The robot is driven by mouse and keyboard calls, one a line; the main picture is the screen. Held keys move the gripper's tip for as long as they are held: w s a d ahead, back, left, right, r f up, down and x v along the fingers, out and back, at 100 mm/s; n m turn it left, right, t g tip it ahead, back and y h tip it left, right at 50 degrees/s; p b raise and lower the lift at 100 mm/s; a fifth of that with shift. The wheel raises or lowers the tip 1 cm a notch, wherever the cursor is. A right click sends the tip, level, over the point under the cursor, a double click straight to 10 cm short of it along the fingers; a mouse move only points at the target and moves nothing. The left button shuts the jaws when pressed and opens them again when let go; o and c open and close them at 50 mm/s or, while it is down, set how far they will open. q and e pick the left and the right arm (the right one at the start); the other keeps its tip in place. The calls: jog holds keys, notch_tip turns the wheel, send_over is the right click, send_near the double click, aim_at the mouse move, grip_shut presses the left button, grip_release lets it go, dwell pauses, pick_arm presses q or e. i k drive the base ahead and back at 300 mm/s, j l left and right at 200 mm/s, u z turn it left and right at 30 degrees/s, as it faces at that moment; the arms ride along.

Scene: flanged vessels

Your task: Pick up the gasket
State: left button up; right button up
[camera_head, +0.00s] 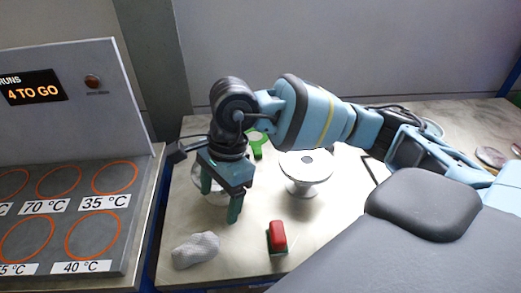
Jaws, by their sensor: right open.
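My right gripper (220,199) points down over the bench's left part, with its two green fingers apart and nothing seen between them. Behind and beside its fingers a pale round flanged piece (196,181) is partly hidden. A white flanged vessel (307,172) with a small dark centre hole stands upright to the right of the gripper. I cannot single out the gasket with certainty. A flat pinkish-grey disc (490,156) lies at the far right, partly by my arm. My left gripper is not in view.
A crumpled grey cloth (195,250) and a red-topped block (277,237) lie near the bench's front. A green item (257,145) is behind the gripper. A panel with orange-ringed, temperature-labelled spots (70,225) stands at left. Bare bench (330,222) shows right of the block.

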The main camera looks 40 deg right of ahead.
aim_at(256, 145)
jog(key=z, duration=1.05)
